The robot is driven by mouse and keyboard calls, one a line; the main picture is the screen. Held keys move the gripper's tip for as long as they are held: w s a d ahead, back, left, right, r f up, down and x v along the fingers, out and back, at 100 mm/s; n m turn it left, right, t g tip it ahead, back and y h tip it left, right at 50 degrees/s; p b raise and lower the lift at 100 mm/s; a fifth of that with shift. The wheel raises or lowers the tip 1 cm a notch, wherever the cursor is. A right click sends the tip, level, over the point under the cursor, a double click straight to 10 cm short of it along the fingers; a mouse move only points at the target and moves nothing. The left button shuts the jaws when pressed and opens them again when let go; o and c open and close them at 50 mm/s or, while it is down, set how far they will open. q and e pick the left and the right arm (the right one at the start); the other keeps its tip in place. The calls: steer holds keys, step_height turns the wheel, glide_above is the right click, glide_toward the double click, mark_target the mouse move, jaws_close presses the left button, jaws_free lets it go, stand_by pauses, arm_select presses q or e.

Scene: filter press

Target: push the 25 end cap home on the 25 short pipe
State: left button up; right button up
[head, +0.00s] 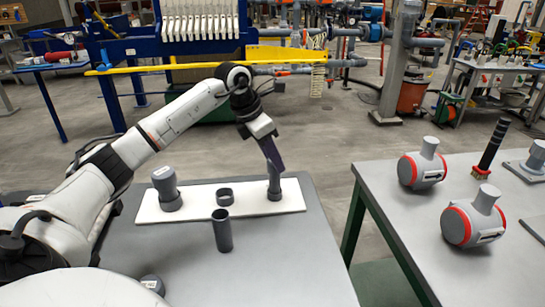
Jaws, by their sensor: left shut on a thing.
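My left gripper (273,160) points down over the right end of a white mat. It is shut on the upper part of a slim grey pipe piece (274,185), which stands about upright with a wider collar at its foot. The jaws hide its top, so I cannot tell cap from pipe there or how far they overlap. A dark grey open pipe (222,232) stands on the table in front of the mat. A short grey ring (225,196) sits mid-mat. A wider grey fitting (166,188) with a pale top stands at the mat's left. My right gripper is out of view.
The white mat (200,203) lies on a grey table (285,265), whose front right is clear. A small grey round part (152,285) is near the front left. A second table (385,190) at right holds red-ringed grey bodies (422,170) and a brush (490,148); a gap separates the tables.

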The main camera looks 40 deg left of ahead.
arm_select(q)
steer(key=shift+f, duration=0.5)
steer(key=o, duration=0.8)
steer(key=shift+c, duration=0.2)
steer(key=shift+r, duration=0.1)
steer(key=p+v, duration=0.2)
steer(key=v, duration=0.9)
steer(key=shift+p, duration=0.4)
